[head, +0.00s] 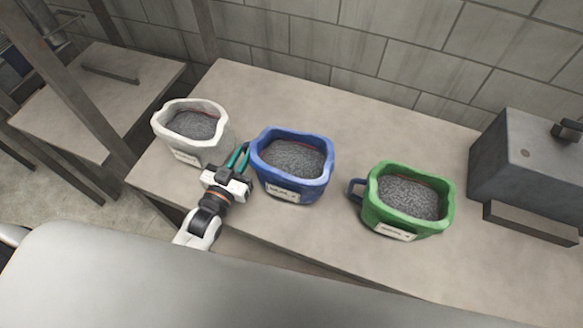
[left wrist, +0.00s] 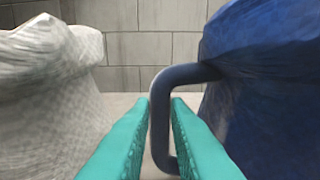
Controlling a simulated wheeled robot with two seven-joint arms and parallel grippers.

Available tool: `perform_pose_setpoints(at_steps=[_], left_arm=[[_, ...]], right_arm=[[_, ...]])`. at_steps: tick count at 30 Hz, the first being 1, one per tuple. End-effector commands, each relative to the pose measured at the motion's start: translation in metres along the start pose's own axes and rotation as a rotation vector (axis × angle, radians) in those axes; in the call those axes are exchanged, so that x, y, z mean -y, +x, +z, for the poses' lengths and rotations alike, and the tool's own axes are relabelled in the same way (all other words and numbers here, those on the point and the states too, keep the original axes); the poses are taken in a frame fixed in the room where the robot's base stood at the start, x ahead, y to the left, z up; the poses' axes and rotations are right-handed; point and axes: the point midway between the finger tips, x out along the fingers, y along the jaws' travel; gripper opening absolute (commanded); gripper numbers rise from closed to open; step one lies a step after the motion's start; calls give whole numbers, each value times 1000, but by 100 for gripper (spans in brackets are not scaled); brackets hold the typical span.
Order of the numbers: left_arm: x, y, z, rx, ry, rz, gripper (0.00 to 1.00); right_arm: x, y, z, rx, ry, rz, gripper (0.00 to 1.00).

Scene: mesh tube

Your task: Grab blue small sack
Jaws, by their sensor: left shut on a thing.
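The blue sack (head: 293,182) stands upright on the table between the white and green sacks, filled with grey grains and with a label on its front. My left gripper (head: 240,157) is at its left side, in the gap beside the white sack. In the left wrist view the blue sack (left wrist: 265,85) is at the right, and its dark blue handle (left wrist: 188,74) runs down between the teal fingers (left wrist: 161,104). The gripper is shut on this handle. In the head view the handle is hidden by the fingers. My right gripper is out of view.
The white sack (head: 190,135) is close on the left of my left gripper. The green sack (head: 410,205), with its handle on the left, stands to the right. A grey metal box (head: 520,165) is at the far right. The table (head: 375,130) is clear behind the sacks.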

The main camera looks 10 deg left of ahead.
Motion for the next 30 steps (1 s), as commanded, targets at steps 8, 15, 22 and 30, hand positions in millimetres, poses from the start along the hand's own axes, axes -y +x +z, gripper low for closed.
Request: perform_pose_setpoints(at_steps=[8, 15, 22, 30], left_arm=[[0, 1, 3, 7, -5, 0, 0], [0, 1, 5, 7, -3, 0, 0], [0, 1, 17, 9, -4, 0, 0], [0, 1, 42, 10, -5, 0, 0]], right_arm=[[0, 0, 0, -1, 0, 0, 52], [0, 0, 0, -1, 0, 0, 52], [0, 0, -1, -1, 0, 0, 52], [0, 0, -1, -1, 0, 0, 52]])
